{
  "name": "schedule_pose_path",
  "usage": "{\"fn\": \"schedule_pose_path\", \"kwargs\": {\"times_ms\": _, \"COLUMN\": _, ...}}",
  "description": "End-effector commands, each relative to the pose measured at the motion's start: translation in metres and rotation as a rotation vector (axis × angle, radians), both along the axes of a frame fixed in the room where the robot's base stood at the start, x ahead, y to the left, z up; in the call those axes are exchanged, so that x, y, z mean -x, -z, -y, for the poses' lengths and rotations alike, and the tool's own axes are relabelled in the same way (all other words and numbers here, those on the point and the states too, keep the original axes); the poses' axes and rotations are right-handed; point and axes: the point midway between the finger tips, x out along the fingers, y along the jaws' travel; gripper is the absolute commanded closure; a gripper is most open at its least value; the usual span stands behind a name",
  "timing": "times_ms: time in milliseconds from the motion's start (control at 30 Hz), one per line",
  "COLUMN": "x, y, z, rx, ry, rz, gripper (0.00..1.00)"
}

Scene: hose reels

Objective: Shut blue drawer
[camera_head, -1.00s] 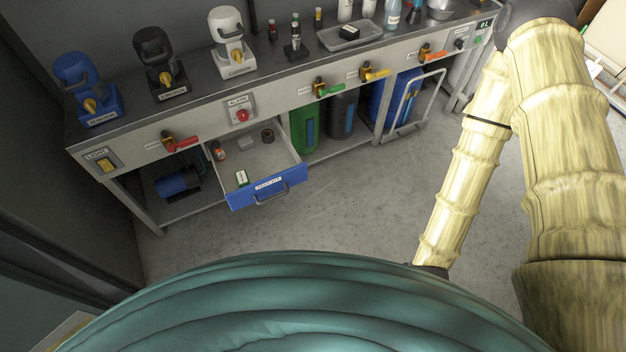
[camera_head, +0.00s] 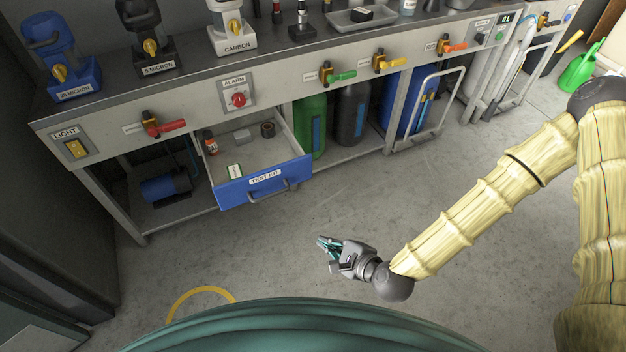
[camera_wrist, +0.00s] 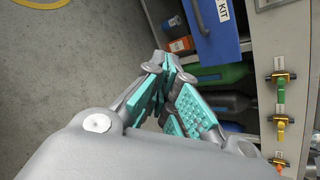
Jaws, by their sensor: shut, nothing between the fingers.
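The blue drawer (camera_head: 229,189), labelled TEST KIT, stands pulled out from under the bench, with its handle on the front face. Inside it lie a red-and-dark bottle, a small grey block, a dark ring and a white-and-green box. The drawer front also shows in the wrist view (camera_wrist: 213,28), at the top and partly cut off. My gripper (camera_head: 322,244) is in front of the drawer, to the lower right of it and apart from it. Its teal-padded fingers are shut and empty, and they also show in the wrist view (camera_wrist: 172,70).
The grey bench (camera_head: 290,64) carries filter units, with a red alarm knob (camera_head: 239,99) and several coloured valves on its front. Green (camera_head: 311,125) and dark cylinders stand beneath, right of the drawer. A white trolley frame (camera_head: 437,105) stands further right. The floor before the drawer is clear.

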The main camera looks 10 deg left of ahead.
Motion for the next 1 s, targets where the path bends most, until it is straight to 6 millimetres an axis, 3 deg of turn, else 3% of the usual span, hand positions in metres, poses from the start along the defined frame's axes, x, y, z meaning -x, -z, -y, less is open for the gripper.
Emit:
{"fn": "schedule_pose_path", "kwargs": {"times_ms": 33, "x": -0.01, "y": 0.014, "z": -0.003, "rx": -0.057, "ry": 0.042, "rz": -0.004, "gripper": 1.0}}
{"fn": "schedule_pose_path", "kwargs": {"times_ms": 300, "x": -0.062, "y": 0.012, "z": -0.016, "rx": -0.402, "ry": 0.247, "rz": -0.035, "gripper": 1.0}}
{"fn": "schedule_pose_path", "kwargs": {"times_ms": 500, "x": -0.097, "y": 0.005, "z": -0.013, "rx": -0.661, "ry": 0.362, "rz": -0.059, "gripper": 1.0}}
{"fn": "schedule_pose_path", "kwargs": {"times_ms": 733, "x": -0.121, "y": -0.007, "z": -0.006, "rx": -0.866, "ry": 0.427, "rz": -0.078, "gripper": 1.0}}
{"fn": "schedule_pose_path", "kwargs": {"times_ms": 1000, "x": -0.134, "y": -0.014, "z": -0.008, "rx": -0.925, "ry": 0.441, "rz": -0.083, "gripper": 1.0}}
